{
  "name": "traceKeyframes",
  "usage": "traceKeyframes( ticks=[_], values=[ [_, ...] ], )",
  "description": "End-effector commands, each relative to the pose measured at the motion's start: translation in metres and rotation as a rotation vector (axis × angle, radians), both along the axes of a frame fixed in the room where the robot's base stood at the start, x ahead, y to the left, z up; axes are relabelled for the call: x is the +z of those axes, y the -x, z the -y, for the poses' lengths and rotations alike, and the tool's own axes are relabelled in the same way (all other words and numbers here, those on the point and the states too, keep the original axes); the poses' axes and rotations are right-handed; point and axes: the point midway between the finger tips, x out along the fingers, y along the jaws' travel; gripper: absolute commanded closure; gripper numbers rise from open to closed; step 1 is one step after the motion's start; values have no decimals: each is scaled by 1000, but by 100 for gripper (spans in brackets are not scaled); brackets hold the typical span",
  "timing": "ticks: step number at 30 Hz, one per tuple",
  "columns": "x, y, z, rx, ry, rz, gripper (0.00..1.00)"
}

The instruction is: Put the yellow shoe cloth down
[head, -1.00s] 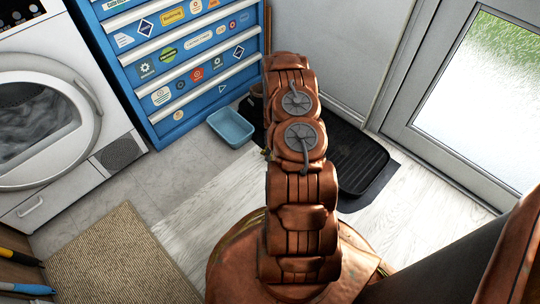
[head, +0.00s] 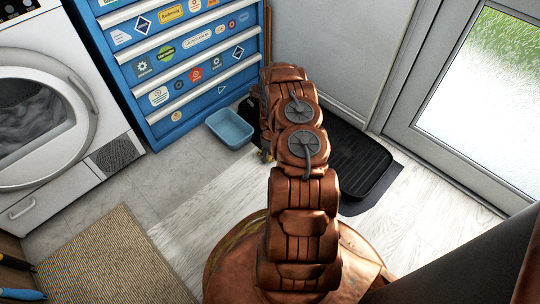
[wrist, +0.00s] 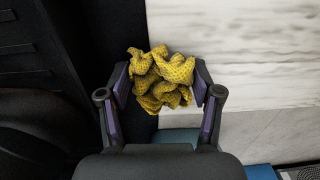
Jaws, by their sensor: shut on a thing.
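The yellow shoe cloth (wrist: 165,82) is a crumpled, dark-speckled bundle in the wrist view. My gripper (wrist: 161,80) has a finger on each side of it and is shut on it. Below the cloth in that view lie pale wood floor and the edge of a dark mat. In the head view my arm hides most of the gripper, and only a small yellow speck shows at the arm's left edge. How high the cloth is above the floor is hard to tell.
A blue tub (head: 230,128) stands on the floor before the blue stickered tool chest (head: 175,62). A black boot tray (head: 362,165) lies right of my arm, near the glass door (head: 470,95). A white dryer (head: 60,110) and woven rug (head: 115,258) are left. Pale floor (head: 200,205) is clear.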

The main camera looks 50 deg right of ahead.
Motion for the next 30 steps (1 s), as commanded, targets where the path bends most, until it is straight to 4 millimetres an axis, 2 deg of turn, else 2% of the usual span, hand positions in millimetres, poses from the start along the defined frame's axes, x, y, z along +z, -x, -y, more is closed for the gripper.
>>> traceKeyframes(
  ticks=[4, 5, 12, 26, 30],
  values=[
    [-3, 0, -1, 1, -1, -1, 63],
    [-3, 0, -1, 1, -1, 0, 34],
    [-3, 0, 0, 1, -1, 0, 10],
    [0, 0, 0, 1, 0, 0, 10],
    [16, 0, 0, 2, 0, -1, 10]
  ],
)
